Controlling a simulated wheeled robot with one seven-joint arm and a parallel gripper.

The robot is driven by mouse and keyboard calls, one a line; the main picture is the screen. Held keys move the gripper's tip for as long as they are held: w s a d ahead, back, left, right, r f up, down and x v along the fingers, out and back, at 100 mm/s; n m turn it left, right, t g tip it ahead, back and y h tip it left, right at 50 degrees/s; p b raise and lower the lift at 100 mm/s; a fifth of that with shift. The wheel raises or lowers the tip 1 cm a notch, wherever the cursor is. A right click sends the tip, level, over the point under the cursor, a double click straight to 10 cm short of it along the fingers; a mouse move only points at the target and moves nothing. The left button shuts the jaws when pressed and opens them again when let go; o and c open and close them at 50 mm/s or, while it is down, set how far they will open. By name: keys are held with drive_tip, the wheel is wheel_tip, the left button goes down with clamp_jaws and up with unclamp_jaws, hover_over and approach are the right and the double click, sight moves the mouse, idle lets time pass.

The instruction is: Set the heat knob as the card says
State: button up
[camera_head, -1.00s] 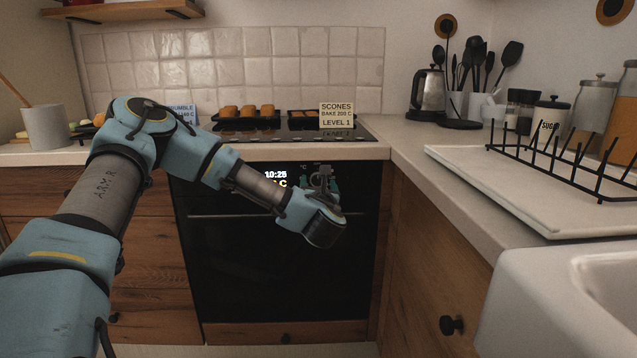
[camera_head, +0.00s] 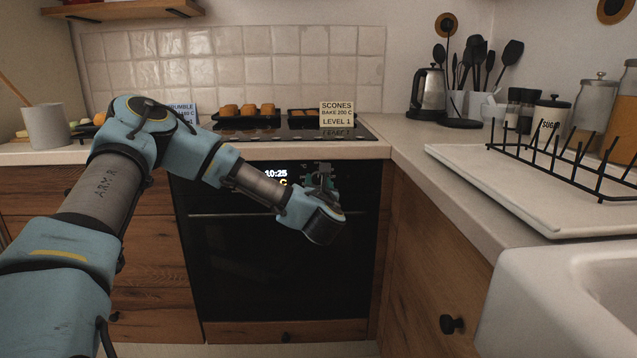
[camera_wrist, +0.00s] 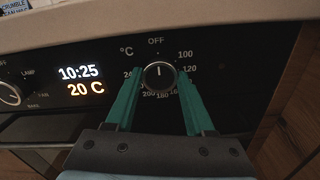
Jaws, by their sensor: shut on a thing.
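The heat knob (camera_wrist: 159,77) is a round black dial with a pale ring, marked OFF at the top and with numbers from 100 around to 200 and beyond. Its white mark points up, towards OFF. My gripper (camera_wrist: 160,73) has one green finger on each side of the knob and is shut on it. In the head view my gripper (camera_head: 320,180) is at the oven's control panel and hides the knob. The scones card (camera_head: 337,114) reads "BAKE 200 C, LEVEL 1". The oven display (camera_wrist: 81,81) shows 10:25 and 20 C.
A blue crumble card (camera_head: 183,111) stands at the left, partly hidden by my arm. Trays of baked goods (camera_head: 248,113) sit on the hob. Another knob (camera_wrist: 9,94), with LAMP and BAKE marks, is left of the display. The worktop's front edge (camera_wrist: 75,27) overhangs the panel.

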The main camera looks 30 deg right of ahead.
clamp_jaws()
